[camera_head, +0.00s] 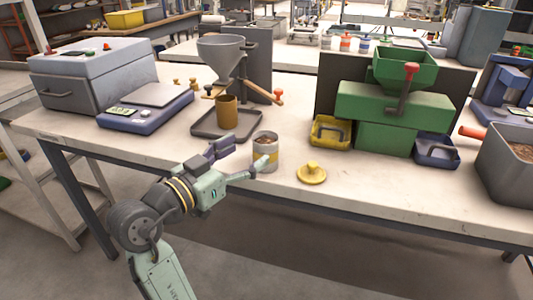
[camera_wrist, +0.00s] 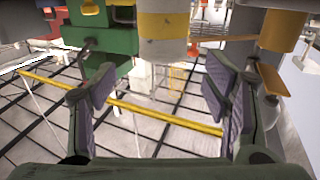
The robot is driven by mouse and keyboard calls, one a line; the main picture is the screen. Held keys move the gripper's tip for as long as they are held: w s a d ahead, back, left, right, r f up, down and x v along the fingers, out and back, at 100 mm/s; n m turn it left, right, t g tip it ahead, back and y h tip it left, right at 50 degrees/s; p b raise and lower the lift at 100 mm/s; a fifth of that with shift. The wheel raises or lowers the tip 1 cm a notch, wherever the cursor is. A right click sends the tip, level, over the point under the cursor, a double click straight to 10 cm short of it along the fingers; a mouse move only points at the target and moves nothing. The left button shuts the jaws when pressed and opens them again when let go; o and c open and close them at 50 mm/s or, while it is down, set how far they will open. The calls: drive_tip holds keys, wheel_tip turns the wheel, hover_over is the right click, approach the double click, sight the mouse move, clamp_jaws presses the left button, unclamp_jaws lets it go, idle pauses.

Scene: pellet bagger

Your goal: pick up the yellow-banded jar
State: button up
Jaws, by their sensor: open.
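The yellow-banded jar (camera_head: 268,146) stands upright near the front edge of the workbench, a grey and white can with a yellow band and an open top. In the wrist view the jar (camera_wrist: 163,24) shows at the top middle, cut off by the picture edge, beyond the fingertips. My gripper (camera_head: 241,155) is open and empty at the bench's front edge. In the head view one fingertip overlaps the jar's lower left; whether it touches is unclear. In the wrist view my gripper (camera_wrist: 158,85) has its two padded fingers spread wide, with the jar roughly centred between them.
A yellow knobbed lid (camera_head: 312,173) lies right of the jar. Behind stands a funnel (camera_head: 222,55) over a brown cup (camera_head: 227,112) on a dark tray (camera_head: 204,129). A green machine (camera_head: 385,105) and yellow bin (camera_head: 331,132) stand right; a blue scale (camera_head: 146,108) stands left.

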sight(257, 144)
drive_tip(key=p+x, duration=0.2)
drive_tip(key=x, duration=0.5)
drive_tip(key=shift+w+d, duration=0.1)
drive_tip(key=shift+w, duration=0.35)
drive_tip(key=shift+c, duration=0.2)
drive_tip(key=c, duration=1.5)
